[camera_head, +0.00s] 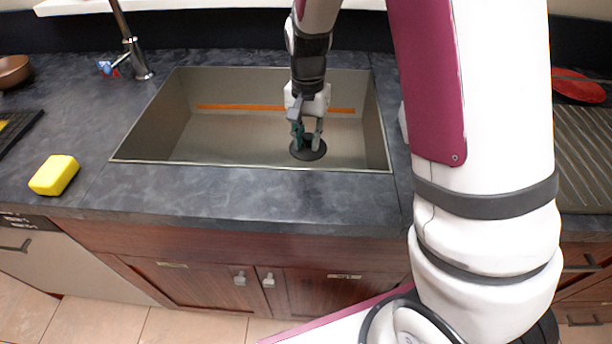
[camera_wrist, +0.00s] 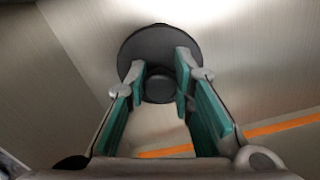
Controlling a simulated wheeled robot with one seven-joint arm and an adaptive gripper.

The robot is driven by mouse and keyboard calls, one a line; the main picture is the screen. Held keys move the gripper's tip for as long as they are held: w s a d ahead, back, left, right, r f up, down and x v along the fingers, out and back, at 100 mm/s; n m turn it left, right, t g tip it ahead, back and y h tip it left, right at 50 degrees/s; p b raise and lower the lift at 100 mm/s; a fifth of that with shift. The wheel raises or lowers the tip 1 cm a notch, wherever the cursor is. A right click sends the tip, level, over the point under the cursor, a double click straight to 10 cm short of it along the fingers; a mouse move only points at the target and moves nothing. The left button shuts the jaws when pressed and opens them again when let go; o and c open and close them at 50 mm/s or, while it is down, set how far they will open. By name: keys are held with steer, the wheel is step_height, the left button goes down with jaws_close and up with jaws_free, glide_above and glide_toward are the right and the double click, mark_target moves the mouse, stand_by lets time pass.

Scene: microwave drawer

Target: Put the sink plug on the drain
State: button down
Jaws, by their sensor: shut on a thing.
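The sink plug is a dark round disc with a knob on top (camera_head: 308,153). It also shows in the wrist view (camera_wrist: 158,42), with its knob between my fingertips. My gripper (camera_head: 308,140) is shut on the knob, its teal-lined fingers (camera_wrist: 161,85) on either side of it. Gripper and plug are inside the sink (camera_head: 215,135), in its right part near the front wall. I cannot tell whether the plug touches the sink floor. The drain cannot be made out in either view.
An orange strip (camera_head: 240,107) runs along the sink's back. A faucet (camera_head: 135,55) stands behind the sink's left corner. A yellow sponge (camera_head: 54,175) lies on the counter at left. A ridged drainboard (camera_head: 585,150) with a red item (camera_head: 578,86) is at right. The sink's left part is clear.

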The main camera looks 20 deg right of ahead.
step_height(320, 180, down, 10)
steer(key=shift+r+b, duration=0.2)
steer(key=shift+b, duration=0.25)
steer(key=shift+f, duration=0.1)
steer(key=c, duration=1.4)
jaws_free()
